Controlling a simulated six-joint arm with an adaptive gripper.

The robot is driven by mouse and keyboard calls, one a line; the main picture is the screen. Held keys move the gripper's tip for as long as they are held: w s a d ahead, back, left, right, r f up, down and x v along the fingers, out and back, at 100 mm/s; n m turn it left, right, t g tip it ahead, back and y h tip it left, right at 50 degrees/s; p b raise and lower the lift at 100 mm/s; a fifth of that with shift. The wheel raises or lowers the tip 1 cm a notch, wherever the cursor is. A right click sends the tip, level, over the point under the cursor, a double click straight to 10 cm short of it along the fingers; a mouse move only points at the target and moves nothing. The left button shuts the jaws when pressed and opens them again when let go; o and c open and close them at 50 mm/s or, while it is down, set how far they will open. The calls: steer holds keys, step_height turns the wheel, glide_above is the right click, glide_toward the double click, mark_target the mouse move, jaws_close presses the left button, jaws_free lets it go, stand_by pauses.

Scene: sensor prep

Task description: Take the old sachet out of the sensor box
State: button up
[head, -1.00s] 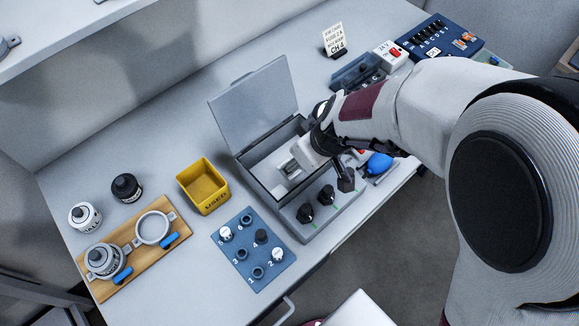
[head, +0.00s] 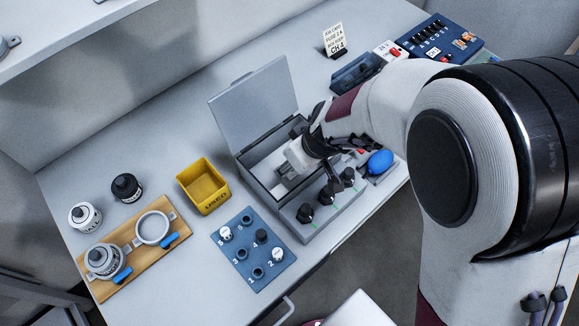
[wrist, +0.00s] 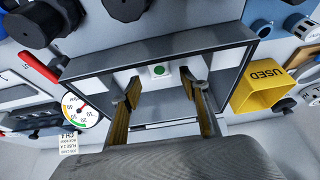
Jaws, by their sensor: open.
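The grey sensor box (head: 262,196) stands with its lid (head: 250,105) raised. In the wrist view the box rim (wrist: 160,50) crosses the upper middle. A white piece with a green dot (wrist: 159,71) lies inside between and beyond my fingertips; it looks like the sachet, but I cannot be sure. My gripper (wrist: 160,90) is open over the box, its two padded fingers apart with nothing held between them. In the head view my gripper (head: 294,160) is over the right part of the box and hides some of the inside.
The yellow USED bin (head: 204,187) stands left of the box. A blue numbered block (head: 253,250) lies in front. A blue bulb (head: 380,161) lies to the right. A wooden board (head: 133,247) with rings lies at far left.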

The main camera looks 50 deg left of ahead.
steer(key=shift+x, duration=1.45)
steer(key=c, duration=0.9)
